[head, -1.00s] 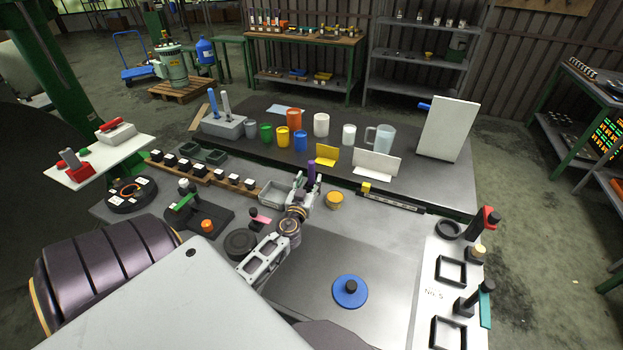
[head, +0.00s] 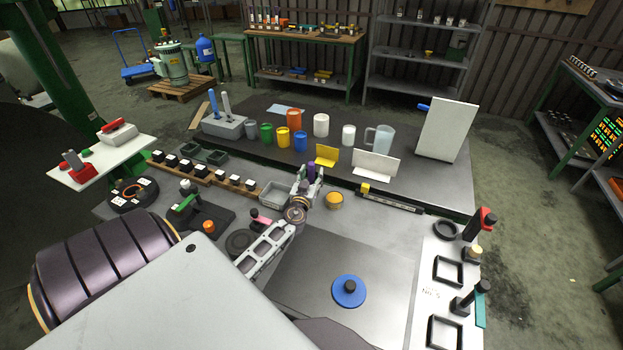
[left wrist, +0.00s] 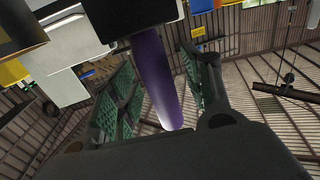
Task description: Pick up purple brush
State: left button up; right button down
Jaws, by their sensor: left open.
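The purple brush (head: 311,172) stands upright near the middle of the table, by the front edge of the raised rear platform. In the left wrist view its purple handle (left wrist: 158,80) runs down between the green-padded fingers, with a black part at its upper end. My left gripper (head: 310,178) is open, with one finger on each side of the handle. In the left wrist view the left gripper (left wrist: 165,85) shows gaps between pads and handle. The brush's lower end is hidden by the gripper in the head view. My right gripper is not in view.
A small yellow-orange cup (head: 335,201) stands just right of the gripper, and a grey tray (head: 272,194) just left. Several coloured cups, a yellow holder (head: 326,155) and a white holder (head: 375,165) stand behind. A blue disc (head: 349,291) lies on the plate in front.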

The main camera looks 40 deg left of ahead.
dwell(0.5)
pick_arm(q)
grip_shut()
